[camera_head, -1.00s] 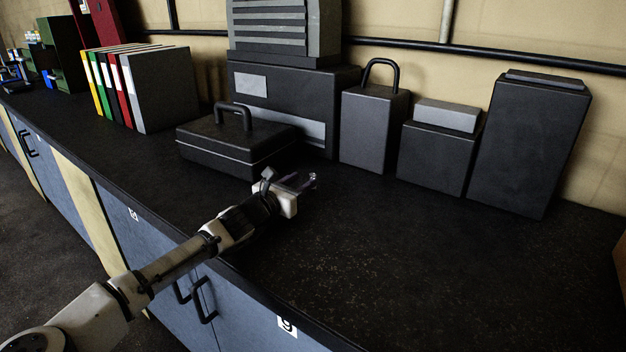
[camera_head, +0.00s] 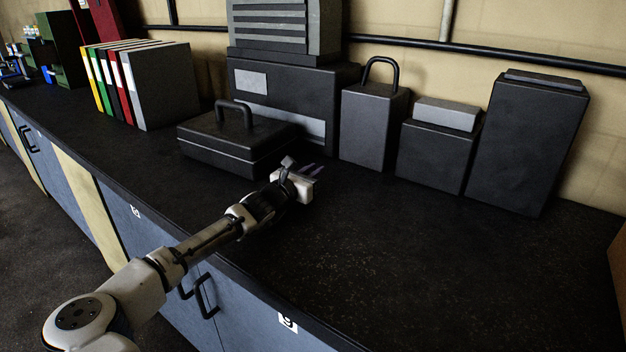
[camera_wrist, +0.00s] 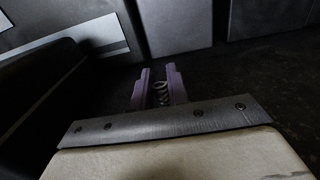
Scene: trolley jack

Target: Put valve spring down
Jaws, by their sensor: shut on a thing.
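The valve spring (camera_wrist: 161,92) is a small metal coil and shows in the wrist view between the two purple fingers of my gripper (camera_wrist: 160,88). The gripper is shut on it. In the head view my gripper (camera_head: 311,172) is low over the dark worktop (camera_head: 350,245), just right of the black toolbox. The spring cannot be made out in the head view. I cannot tell whether the spring touches the worktop.
The black toolbox (camera_head: 235,145) with a handle stands close left of my gripper. Several dark boxes, one of them a handled box (camera_head: 373,125), line the wall behind. Binders (camera_head: 150,85) stand farther left. The worktop to the right is clear.

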